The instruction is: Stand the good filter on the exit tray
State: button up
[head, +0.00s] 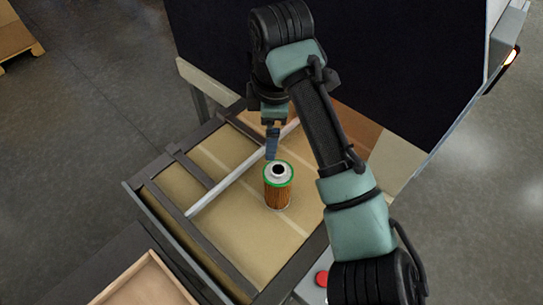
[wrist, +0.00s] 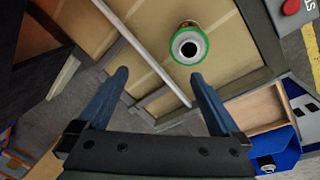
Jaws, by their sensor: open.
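One filter (head: 278,190) with an orange-brown pleated body, a green top rim and a dark centre hole stands upright on the tan belt. In the wrist view the filter (wrist: 188,47) shows from above, beyond the fingertips and toward the right finger. My gripper (head: 272,148) is just behind and above the filter in the head view, apart from it. In the wrist view my gripper (wrist: 160,76) has its blue fingers spread with nothing between them. A shallow wooden tray (head: 150,262), likely the exit tray, is partly in view at the lower left; the wrist view shows it too (wrist: 252,108).
A pale rail (head: 237,172) crosses the belt (head: 225,215) diagonally, left of the filter. Dark frame bars edge the belt. A blue bin (wrist: 285,158) with a light round object stands beside the tray. A red button (head: 322,278) is near the belt's front right corner.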

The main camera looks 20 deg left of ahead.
aim_at(281, 170)
jog(key=s+d+f+g, duration=0.1)
jog(key=s+d+f+h, duration=0.1)
jog(key=shift+d+n+g, duration=0.3)
jog(key=shift+n+g, duration=0.1)
jog(key=f, duration=0.6)
jog(key=shift+d+f+p, duration=0.2)
jog(key=shift+f+p, duration=0.2)
jog(key=shift+s+a+f+p, duration=0.15)
jog(key=shift+f+p, duration=0.2)
jog(key=shift+f, duration=1.2)
jog(key=shift+a+f+p, duration=0.15)
jog(key=shift+f+p, duration=0.2)
jog(key=shift+f, duration=1.15)
jog(key=shift+c, duration=0.3)
jog(key=shift+r, duration=0.15)
jog(key=c, duration=1.4)
